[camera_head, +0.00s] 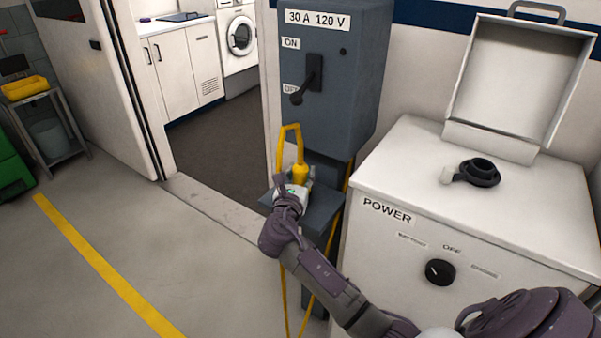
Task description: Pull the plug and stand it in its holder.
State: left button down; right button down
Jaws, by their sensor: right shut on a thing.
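A yellow plug (300,174) stands upright at the shelf under the grey power box (330,70). A yellow cable loops above it and hangs down below. My right gripper (296,187) is at the plug's lower part and shut on it. The gripper hides the plug's lower end, so I cannot tell whether it is still in a socket. The box's black lever (309,78) points down beside the OFF label. A black round cup (481,171) with a side tab sits on the white cabinet; I cannot tell if it is the holder. My left gripper is not in view.
The white cabinet (400,185) has a POWER knob (440,272) on its front and a raised lid (520,75) behind the cup. A doorway opens behind the power box. The floor at left is clear; a cart (50,120) with a yellow tray stands farther back.

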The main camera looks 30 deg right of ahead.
jog(key=c, duration=0.6)
grip_release()
jog(key=shift+f, duration=0.1)
